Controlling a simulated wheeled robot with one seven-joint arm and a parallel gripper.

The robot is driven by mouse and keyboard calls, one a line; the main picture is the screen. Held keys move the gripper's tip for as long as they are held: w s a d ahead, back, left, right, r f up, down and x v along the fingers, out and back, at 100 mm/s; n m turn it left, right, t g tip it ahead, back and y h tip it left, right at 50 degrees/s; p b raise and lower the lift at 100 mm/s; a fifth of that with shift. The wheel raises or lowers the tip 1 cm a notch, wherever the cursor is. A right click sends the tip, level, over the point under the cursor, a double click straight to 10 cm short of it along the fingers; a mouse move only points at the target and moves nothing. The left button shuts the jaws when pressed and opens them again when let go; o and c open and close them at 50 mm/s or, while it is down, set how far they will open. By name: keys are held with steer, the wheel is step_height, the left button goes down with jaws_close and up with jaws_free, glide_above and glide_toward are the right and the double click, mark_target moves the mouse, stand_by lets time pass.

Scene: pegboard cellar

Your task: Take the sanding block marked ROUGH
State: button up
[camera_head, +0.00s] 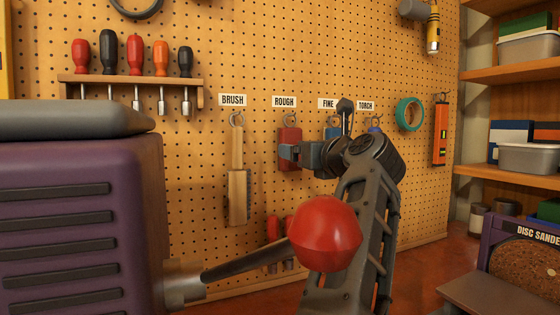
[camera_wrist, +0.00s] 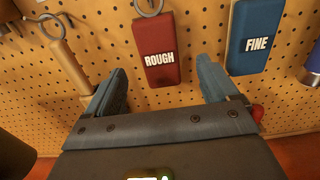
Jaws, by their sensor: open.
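The sanding block marked ROUGH (camera_wrist: 160,55) is dark red and hangs from a ring on the pegboard. It also shows in the head view (camera_head: 289,136), under the ROUGH label (camera_head: 284,101), with my gripper (camera_head: 284,153) in front of its lower right part. In the wrist view my gripper (camera_wrist: 163,88) is open, its two blue-grey fingers apart, left and right of the red block's lower end. I see nothing between the fingertips but the block beyond, and contact cannot be told. The blue block marked FINE (camera_wrist: 254,42) hangs to the right, above the right finger.
A wooden brush (camera_head: 238,185) hangs left of the red block. Screwdrivers sit in a rack (camera_head: 130,79) at upper left. A purple machine with a lever and red ball knob (camera_head: 325,233) stands in the foreground. Teal tape (camera_head: 400,108) and an orange level (camera_head: 439,134) hang at right.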

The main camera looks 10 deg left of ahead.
mark_target(293, 141)
steer(key=shift+p+x, duration=0.7)
steer(key=shift+x, duration=3.05)
steer(key=c, duration=1.1)
steer(key=shift+r, duration=0.2)
steer(key=shift+r+p, duration=0.4)
steer(key=shift+p, duration=0.35)
steer(key=shift+r, duration=0.25)
